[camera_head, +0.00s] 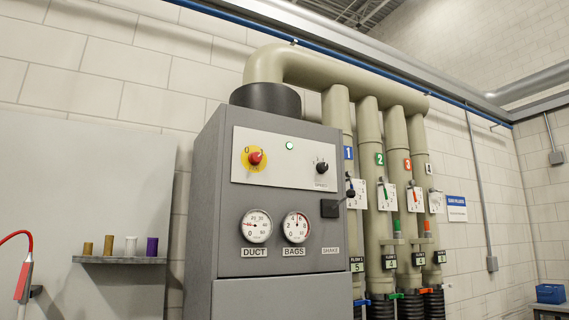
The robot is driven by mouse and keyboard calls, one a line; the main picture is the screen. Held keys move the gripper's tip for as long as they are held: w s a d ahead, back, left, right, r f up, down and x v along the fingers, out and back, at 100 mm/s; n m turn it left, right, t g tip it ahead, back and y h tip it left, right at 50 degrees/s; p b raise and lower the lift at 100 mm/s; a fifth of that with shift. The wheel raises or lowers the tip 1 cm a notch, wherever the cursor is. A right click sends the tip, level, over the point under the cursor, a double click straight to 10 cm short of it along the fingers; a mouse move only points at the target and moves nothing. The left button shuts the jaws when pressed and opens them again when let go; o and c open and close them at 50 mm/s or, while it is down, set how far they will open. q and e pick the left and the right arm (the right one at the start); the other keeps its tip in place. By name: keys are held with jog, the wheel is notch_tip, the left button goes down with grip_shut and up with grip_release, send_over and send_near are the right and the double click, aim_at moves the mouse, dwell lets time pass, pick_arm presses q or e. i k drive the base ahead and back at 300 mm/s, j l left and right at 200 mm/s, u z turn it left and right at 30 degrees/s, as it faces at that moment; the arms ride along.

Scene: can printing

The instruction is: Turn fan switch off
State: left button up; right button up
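The grey cabinet (207,215) stands in the middle of the head view. Its light upper panel (300,172) carries a red rotary switch on a yellow round plate (247,163), with a "0" mark at its upper left. A black knob (321,167) labelled "SPEED" sits further right. I cannot read which control is named as the fan switch. Neither of my grippers shows in this view.
Two gauges marked DUCT (257,226) and BAGS (296,227) sit below the panel. A black handle (330,208) is at the cabinet's right edge. Numbered pipes (373,230) stand to the right. A shelf (118,260) with several small cylinders is at left. A blue bin (551,293) is at far right.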

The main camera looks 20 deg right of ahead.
aim_at(255, 158)
jog(key=i+l+z, duration=0.1)
jog(key=l, duration=0.3)
jog(key=i+l+z, duration=0.1)
jog(key=i+l, duration=0.15)
jog(key=l, duration=0.15)
jog(key=i+l+z, duration=0.15)
jog(key=l, duration=0.25)
jog(key=i+l+z, duration=0.1)
jog(key=i+l, duration=0.15)
jog(key=l, duration=0.15)
